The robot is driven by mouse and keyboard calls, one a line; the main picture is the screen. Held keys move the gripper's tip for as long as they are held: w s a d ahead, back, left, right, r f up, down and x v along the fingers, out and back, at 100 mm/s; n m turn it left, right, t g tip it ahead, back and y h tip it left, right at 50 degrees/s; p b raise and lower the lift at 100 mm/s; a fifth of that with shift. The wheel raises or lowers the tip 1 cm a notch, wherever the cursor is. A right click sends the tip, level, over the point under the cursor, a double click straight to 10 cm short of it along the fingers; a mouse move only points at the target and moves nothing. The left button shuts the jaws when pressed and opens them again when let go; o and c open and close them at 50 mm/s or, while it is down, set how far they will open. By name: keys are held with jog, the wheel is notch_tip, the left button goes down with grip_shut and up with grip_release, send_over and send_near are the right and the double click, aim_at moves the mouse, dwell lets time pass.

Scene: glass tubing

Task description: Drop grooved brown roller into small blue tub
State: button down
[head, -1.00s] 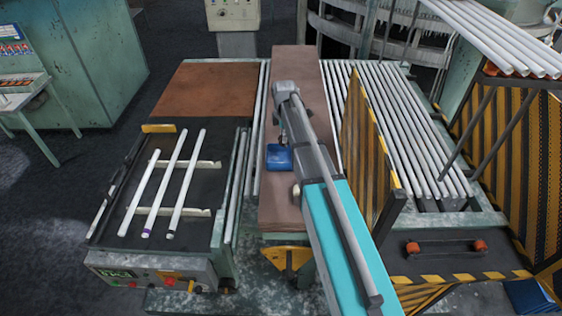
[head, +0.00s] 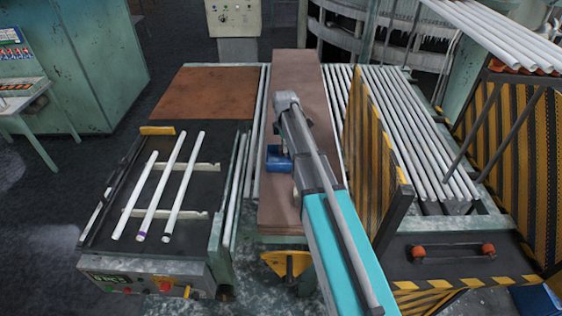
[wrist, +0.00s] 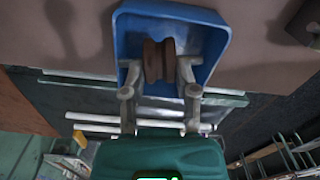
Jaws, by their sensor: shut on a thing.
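The grooved brown roller (wrist: 158,62) is held between the two fingers of my gripper (wrist: 159,72) in the wrist view. The small blue tub (wrist: 205,20) lies behind the roller and fingertips in that view, so the roller lines up with the tub's inside. I cannot tell whether the roller touches the tub floor. In the head view the blue tub (head: 278,160) sits on the brown board, partly covered by my arm. The roller and fingertips are hidden there.
The long brown board (head: 300,75) runs between a black bench (head: 140,190) with several white tubes and a striped yellow-black guard (head: 368,150). Several tubes lie in the rack (head: 420,150) to the right. The board's far end is clear.

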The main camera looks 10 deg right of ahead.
jog(key=shift+c, duration=1.5)
grip_release()
jog(key=shift+s, duration=0.1)
